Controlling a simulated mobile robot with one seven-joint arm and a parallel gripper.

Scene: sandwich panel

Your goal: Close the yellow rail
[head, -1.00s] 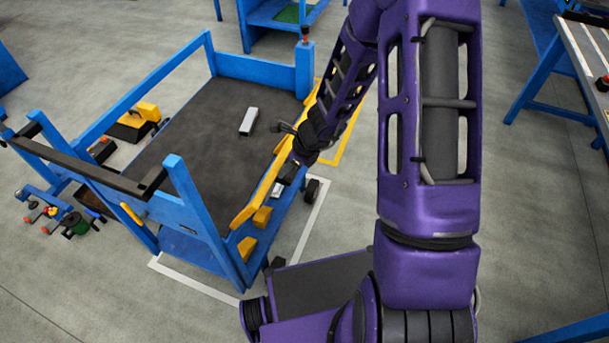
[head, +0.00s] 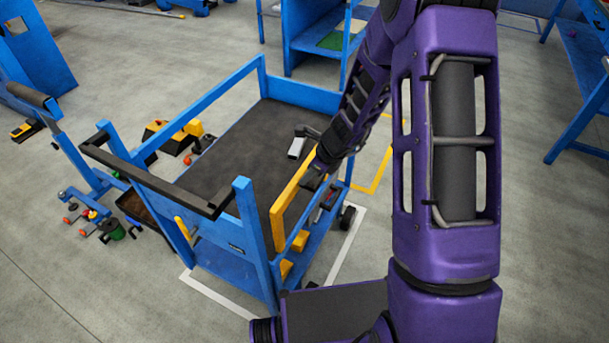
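The yellow rail (head: 291,198) is on the near right side of a blue cart with a dark deck (head: 240,150). It slants from beside the front blue post (head: 250,225) toward the back right and stands above the deck's side edge. Its front end bends down. My gripper (head: 313,182) is at the rail's outer side, around its middle to far part, touching or very close to it. My arm hides the far end of the rail. The fingers are small and dark, so I cannot tell whether they are open or shut.
A light grey block (head: 296,147) lies on the deck. A black push handle (head: 160,185) is at the cart's left end. A blue stand with small parts (head: 95,215) is at left. Blue shelving (head: 325,30) stands behind.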

